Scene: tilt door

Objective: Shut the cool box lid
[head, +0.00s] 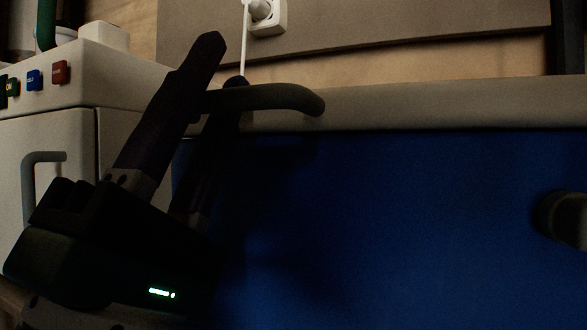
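A large blue panel (400,225) with a pale rim (440,103) along its top fills the right and lower part of the head view. It looks like the cool box; I cannot tell which part is lid and which is body. A dark curved handle (275,97) shows at its upper left. My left gripper (222,64) is a dark shape in front of the panel's left end, fingers pointing up. The fingers are apart, with the handle's left end beside them; contact cannot be told. My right gripper is not in view.
A white cabinet (50,130) with coloured buttons and a grey handle (29,185) stands at the left. A wall socket (268,17) with a plug and white cable is behind. A dark rounded part (565,219) sticks out at the right edge. The lower left is very dark.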

